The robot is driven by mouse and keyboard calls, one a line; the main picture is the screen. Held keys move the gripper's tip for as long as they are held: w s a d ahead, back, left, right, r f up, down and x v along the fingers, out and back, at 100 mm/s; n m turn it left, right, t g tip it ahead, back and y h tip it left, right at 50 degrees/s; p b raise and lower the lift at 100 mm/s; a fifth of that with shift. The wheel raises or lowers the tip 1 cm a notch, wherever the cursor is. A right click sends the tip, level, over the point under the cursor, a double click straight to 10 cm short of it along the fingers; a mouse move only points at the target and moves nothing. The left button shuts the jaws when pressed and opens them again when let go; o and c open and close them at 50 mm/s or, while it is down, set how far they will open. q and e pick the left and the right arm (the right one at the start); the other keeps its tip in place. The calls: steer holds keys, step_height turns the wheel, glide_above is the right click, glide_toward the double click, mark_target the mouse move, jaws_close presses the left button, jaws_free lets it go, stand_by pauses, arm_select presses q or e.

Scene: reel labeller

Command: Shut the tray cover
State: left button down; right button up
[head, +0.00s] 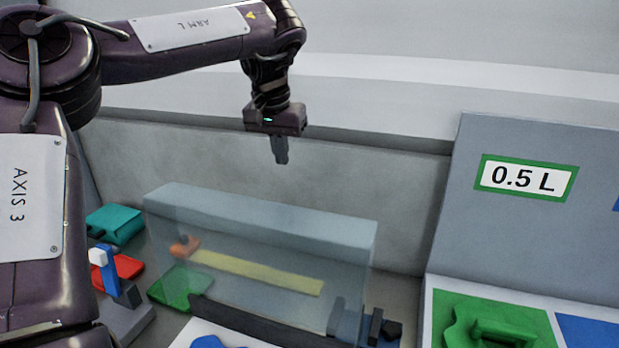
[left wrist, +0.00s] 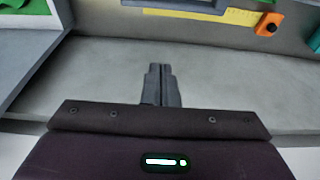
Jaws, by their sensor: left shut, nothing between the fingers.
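The tray cover (head: 300,225) is a clear, bluish panel with a pale top edge, in the lower middle of the head view. It stands up from the bench beside a long dark bar (head: 265,329) at its lower front edge. Whether it touches the tray cannot be told. My left gripper (head: 281,158) points down above and behind the cover, apart from it. Its fingers are together and empty, as they also show in the left wrist view (left wrist: 161,85). My right gripper is in neither view.
Behind or under the clear panel are a yellow strip (head: 255,271), an orange block (head: 185,247) and a green piece (head: 183,285). Teal and red parts lie at left. At right stands a grey panel labelled 0.5 L (head: 525,179). A grey wall runs behind.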

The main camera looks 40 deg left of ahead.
arm_select(q)
step_height(320, 180, down, 9)
steer(key=s+p, duration=0.1)
steer(key=p, duration=0.5)
steer(key=shift+s+d, duration=0.25)
steer(key=shift+s, duration=0.15)
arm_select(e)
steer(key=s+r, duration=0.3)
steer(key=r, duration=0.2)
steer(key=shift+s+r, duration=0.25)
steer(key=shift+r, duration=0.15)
arm_select(q)
steer(key=shift+r, duration=0.1)
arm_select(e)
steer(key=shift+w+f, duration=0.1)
